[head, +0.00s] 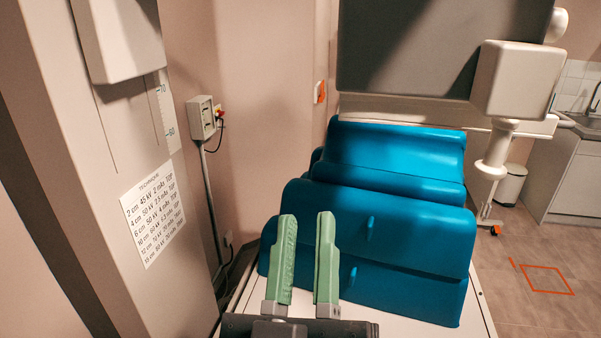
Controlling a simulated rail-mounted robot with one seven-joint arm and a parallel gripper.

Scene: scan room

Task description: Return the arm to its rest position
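My gripper (304,222) shows at the bottom centre of the head view, with two green fingers pointing up and away. The fingers stand apart, with nothing visible between them. A large blue padded block (420,232) with rounded edges is beyond the fingers and to their right. The right finger overlaps the block in the picture; whether they touch cannot be told. The rest of my arm is hardly visible.
The blue block stands on a white surface (480,318). A dark panel (430,40) and white box-shaped head (517,80) hang above. A wall column with a printed chart (153,213) is at left. Open floor (515,255) lies right, near a bin (511,186).

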